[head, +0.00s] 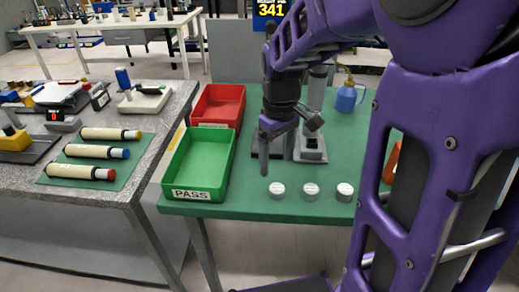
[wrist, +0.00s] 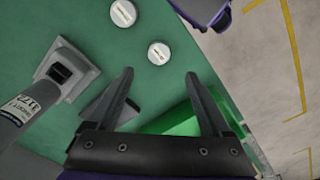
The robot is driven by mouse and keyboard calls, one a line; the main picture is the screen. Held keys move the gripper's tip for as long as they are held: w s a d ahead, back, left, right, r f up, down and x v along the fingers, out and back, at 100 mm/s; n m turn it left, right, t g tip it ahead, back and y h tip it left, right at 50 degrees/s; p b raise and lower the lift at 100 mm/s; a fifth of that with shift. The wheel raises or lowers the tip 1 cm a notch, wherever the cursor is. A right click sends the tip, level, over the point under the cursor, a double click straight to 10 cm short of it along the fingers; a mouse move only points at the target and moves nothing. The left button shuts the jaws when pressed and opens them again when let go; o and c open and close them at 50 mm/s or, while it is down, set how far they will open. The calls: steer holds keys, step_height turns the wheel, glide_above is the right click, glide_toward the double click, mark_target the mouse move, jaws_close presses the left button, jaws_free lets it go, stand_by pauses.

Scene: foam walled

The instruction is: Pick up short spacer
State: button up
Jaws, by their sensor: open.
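Three similar white round pieces stand in a row near the front edge of the green table: a left one (head: 276,188), a middle one (head: 311,190) and a right one (head: 345,191). I cannot tell which is the short spacer. My gripper (head: 265,165) hangs above the table, behind and left of the left piece, pointing down. In the wrist view my gripper (wrist: 158,75) is open and empty. One white piece (wrist: 159,53) lies just beyond the fingertips, and another (wrist: 123,13) is farther off. The third is not visible there.
A green tray marked PASS (head: 200,170) and a red tray (head: 219,104) stand left of my gripper. A grey gauge stand (head: 311,150) is close behind on the right. A blue bottle (head: 346,97) stands farther back. A side bench (head: 150,117) holds several tubes and tools.

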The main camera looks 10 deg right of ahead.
mark_target(277, 188)
step_height(277, 188, down, 9)
steer(key=shift+s+d+r+b, duration=0.1)
steer(key=shift+d+b, duration=0.05)
steer(key=shift+b, duration=0.75)
steer(key=shift+c, duration=0.2)
jaws_close()
